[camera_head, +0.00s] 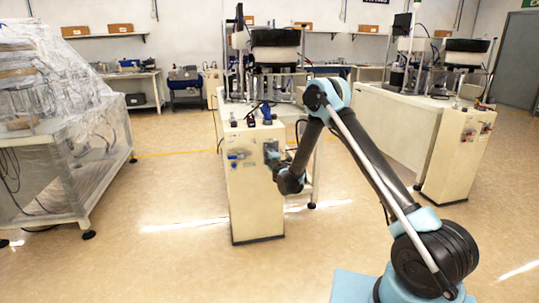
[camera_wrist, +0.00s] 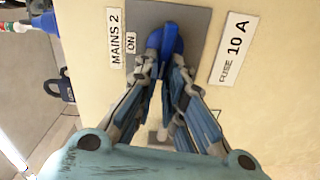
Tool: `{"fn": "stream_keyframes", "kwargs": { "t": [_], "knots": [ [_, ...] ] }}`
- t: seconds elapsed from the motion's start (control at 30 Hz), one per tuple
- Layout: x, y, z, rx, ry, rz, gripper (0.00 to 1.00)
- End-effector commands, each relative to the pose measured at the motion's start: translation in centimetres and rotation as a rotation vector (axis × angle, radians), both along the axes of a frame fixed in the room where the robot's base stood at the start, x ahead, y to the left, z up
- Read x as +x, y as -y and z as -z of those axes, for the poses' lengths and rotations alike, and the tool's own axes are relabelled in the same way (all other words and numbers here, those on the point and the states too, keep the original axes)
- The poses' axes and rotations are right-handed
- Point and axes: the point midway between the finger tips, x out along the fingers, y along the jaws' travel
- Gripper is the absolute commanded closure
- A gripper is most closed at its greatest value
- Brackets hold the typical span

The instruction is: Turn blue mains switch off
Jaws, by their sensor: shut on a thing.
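The blue mains switch (camera_wrist: 170,34) sits on a grey plate (camera_wrist: 197,22) on a cream panel in the wrist view. Labels beside it read "MAINS 2", "ON" and "FUSE 10 A". My gripper (camera_wrist: 164,62) is shut on the blue switch, with a fingertip on each side of its handle. The fingers hide the lower part of the switch. In the head view, my gripper (camera_head: 273,157) is at the upper right of the front face of a cream cabinet (camera_head: 255,205). The switch itself cannot be made out there.
A blue fitting (camera_head: 239,156) is on the cabinet face left of my gripper. A bowl feeder (camera_head: 275,48) stands on the bench behind. A second cream cabinet (camera_head: 455,160) stands at right. A plastic-covered bench (camera_head: 60,150) is at left. The floor between is clear.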

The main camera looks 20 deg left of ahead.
Motion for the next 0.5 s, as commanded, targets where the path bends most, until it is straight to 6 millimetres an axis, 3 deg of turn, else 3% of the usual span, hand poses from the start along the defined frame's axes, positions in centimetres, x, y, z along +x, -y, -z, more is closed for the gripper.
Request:
{"fn": "stream_keyframes", "kwargs": {
  "t": [0.5],
  "knots": [
    [-0.26,-0.18,0.48,-0.121,0.074,-0.005,1.00]
  ]
}}
